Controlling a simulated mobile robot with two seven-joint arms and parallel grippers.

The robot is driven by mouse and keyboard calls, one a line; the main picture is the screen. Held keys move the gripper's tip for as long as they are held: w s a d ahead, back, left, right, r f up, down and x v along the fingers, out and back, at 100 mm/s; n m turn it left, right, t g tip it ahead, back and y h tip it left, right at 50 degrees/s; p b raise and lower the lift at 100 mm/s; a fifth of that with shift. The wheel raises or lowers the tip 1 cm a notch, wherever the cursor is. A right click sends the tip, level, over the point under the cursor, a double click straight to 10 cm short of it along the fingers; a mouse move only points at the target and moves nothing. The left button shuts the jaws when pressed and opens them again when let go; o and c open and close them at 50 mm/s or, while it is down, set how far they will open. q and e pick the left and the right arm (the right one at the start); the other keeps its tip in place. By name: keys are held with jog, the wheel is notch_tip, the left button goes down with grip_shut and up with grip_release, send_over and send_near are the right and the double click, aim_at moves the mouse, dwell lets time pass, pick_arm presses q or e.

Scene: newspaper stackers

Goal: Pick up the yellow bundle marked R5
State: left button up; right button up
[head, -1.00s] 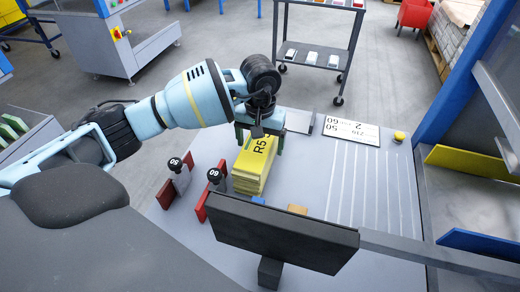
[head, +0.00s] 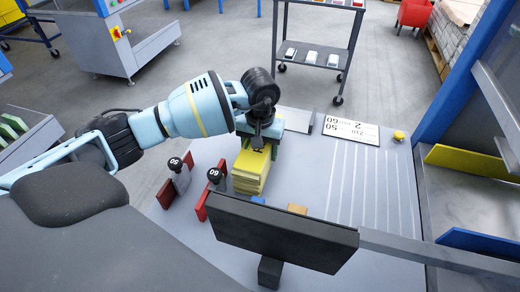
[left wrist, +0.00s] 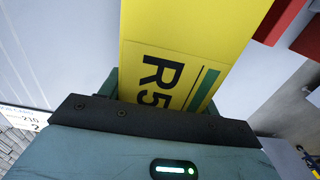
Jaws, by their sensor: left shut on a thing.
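The yellow bundle (head: 250,172) stands on the grey table in the head view, at the middle left of its top. In the left wrist view the bundle (left wrist: 190,35) shows a black R5 and a green stripe on its top. My left gripper (head: 258,145) is over the far end of the bundle and shut on it. In the head view the gripper hides the R5 marking. My fingertips are mostly hidden in both views. My right gripper is not in view.
Two black-knobbed stamps marked 50 (head: 175,165) and 60 (head: 214,176) stand left of the bundle near red plates. A dark panel (head: 280,232) is in front. A white sign (head: 351,130) and a yellow button (head: 399,136) lie right. The lined table area (head: 365,185) is clear.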

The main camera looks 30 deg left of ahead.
pick_arm(q)
jog(key=c, duration=0.5)
jog(key=shift+w+r, duration=0.1)
jog(key=shift+r, duration=0.05)
grip_shut()
jog(key=shift+r, duration=0.1)
notch_tip(320, 180, up, 10)
jog(key=shift+f, duration=0.1)
